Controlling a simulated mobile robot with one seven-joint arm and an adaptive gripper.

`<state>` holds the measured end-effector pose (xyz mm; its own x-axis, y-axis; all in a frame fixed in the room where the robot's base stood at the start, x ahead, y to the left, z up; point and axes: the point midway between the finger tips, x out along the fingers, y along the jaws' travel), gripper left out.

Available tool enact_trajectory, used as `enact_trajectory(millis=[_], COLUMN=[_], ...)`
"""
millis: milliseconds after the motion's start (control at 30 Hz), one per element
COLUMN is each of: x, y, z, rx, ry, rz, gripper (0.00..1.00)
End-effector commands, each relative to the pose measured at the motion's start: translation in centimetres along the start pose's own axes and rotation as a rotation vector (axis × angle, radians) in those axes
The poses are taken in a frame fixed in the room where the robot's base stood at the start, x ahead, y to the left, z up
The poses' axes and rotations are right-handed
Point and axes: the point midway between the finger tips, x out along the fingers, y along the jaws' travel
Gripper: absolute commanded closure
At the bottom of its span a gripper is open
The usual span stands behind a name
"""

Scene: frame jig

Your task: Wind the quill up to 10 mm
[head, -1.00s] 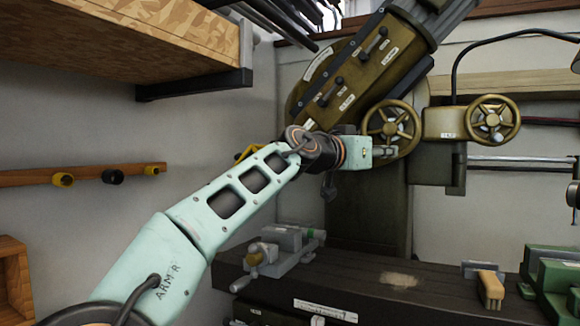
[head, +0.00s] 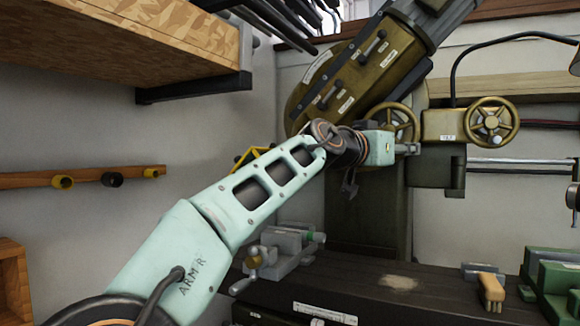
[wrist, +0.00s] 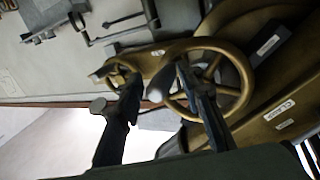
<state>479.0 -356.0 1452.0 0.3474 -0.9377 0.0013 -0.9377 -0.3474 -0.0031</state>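The brass-coloured machine head (head: 345,75) is tilted, with levers and labels on its face. A spoked brass handwheel (head: 400,112) is partly hidden behind my wrist; it shows large in the wrist view (wrist: 238,92). A second handwheel (head: 491,121) is farther right; a smaller-looking wheel also shows in the wrist view (wrist: 118,76). My gripper (head: 412,149) is at the lower edge of the nearer wheel. In the wrist view my gripper (wrist: 157,80) has its fingers apart, one crossing in front of the large wheel's rim. Contact cannot be told. I cannot make out the quill.
A box (head: 443,124) with a small, unreadable label sits between the wheels. A grey vise (head: 278,252) and a brush (head: 491,287) lie on the dark table (head: 350,288) below. A wooden shelf (head: 120,40) overhangs at upper left. The wall right of the column is mostly open.

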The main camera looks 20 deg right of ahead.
Motion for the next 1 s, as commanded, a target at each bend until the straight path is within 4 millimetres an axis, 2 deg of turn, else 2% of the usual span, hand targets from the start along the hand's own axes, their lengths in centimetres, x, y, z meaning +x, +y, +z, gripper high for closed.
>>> enact_trajectory(millis=[467, 900, 1000], x=[-0.3, -6.4, -7.3], y=[-0.3, -0.4, -0.3], z=[0.1, 0.2, 0.1], rx=[0.0, -0.002, -0.002], ry=[0.002, 0.003, 0.002], rz=[-0.006, -0.008, -0.006], gripper=[0.59, 0.59, 0.59])
